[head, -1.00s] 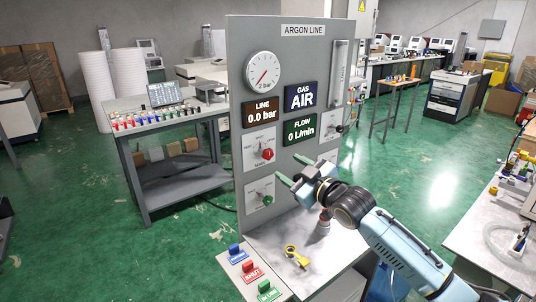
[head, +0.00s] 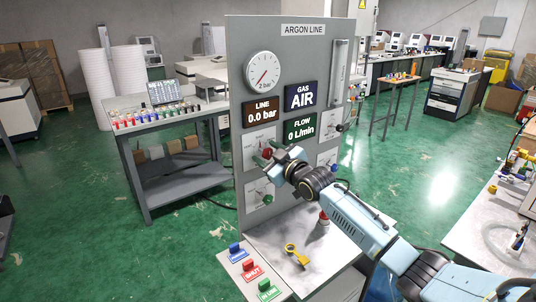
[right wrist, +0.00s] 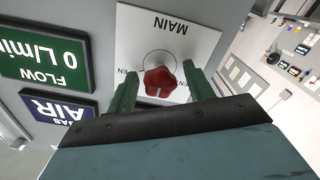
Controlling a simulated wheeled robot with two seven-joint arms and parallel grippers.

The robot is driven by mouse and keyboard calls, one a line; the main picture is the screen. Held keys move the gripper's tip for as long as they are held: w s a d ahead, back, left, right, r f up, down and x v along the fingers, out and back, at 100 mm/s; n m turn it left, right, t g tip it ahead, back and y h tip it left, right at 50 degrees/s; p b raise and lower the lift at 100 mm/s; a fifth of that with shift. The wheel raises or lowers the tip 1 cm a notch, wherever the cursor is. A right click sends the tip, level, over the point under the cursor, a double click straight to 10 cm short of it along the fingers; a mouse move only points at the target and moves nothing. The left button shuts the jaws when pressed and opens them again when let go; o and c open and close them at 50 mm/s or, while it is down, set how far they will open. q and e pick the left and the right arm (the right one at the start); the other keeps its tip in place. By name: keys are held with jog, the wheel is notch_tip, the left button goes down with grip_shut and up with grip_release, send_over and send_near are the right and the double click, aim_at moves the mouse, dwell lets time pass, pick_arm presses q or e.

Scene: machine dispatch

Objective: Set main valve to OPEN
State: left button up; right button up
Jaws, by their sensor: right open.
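The main valve is a red knob (right wrist: 160,80) on a white plate (right wrist: 190,28) marked MAIN, upside down in the right wrist view. In the head view the red knob (head: 267,153) is partly hidden by my right gripper (head: 266,158). In the right wrist view the open green fingers of my right gripper (right wrist: 160,74) stand on either side of the knob, with gaps between. The plate's position labels are partly covered, so I cannot read the setting for sure. My left gripper is out of view.
The grey panel has a gauge (head: 263,72), a line display (head: 262,113) at 0.0 bar, a gas display (head: 300,96) reading AIR and a flow display (head: 299,129) at 0 L/min. A green knob (head: 268,199) sits below. A yellow item (head: 298,255) lies on the bench.

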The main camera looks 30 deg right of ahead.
jog(key=c, duration=1)
jog(key=shift+o, duration=0.2)
jog(key=shift+m, duration=0.3)
jog(key=m+p, duration=0.1)
jog(key=m, duration=0.1)
jog(key=shift+m, duration=0.3)
jog(key=m+p, duration=0.1)
jog(key=m, duration=0.1)
jog(key=shift+m, duration=0.3)
jog(key=m, duration=0.3)
jog(key=shift+p, duration=0.4)
jog(key=shift+m, duration=1.6)
